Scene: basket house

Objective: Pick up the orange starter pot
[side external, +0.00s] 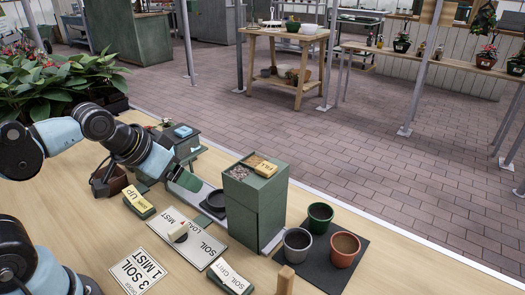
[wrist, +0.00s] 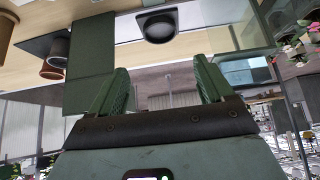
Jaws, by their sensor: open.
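The orange starter pot (side external: 344,252) stands upright on a dark mat (side external: 312,272) at the lower right of the side view, right of a grey pot (side external: 298,244) and in front of a green pot (side external: 319,216). My gripper (side external: 186,178) is left of the green box, well away from the pots. In the wrist view its two green fingers (wrist: 165,80) are spread, with nothing between them.
A tall green box (side external: 256,205) stands between my gripper and the pots. A black round dish (side external: 215,199) sits beside it. Labelled plates, including a soil and mist panel (side external: 187,237), and a wooden peg (side external: 285,281) are on the table. Leafy plants (side external: 60,85) stand at the back left.

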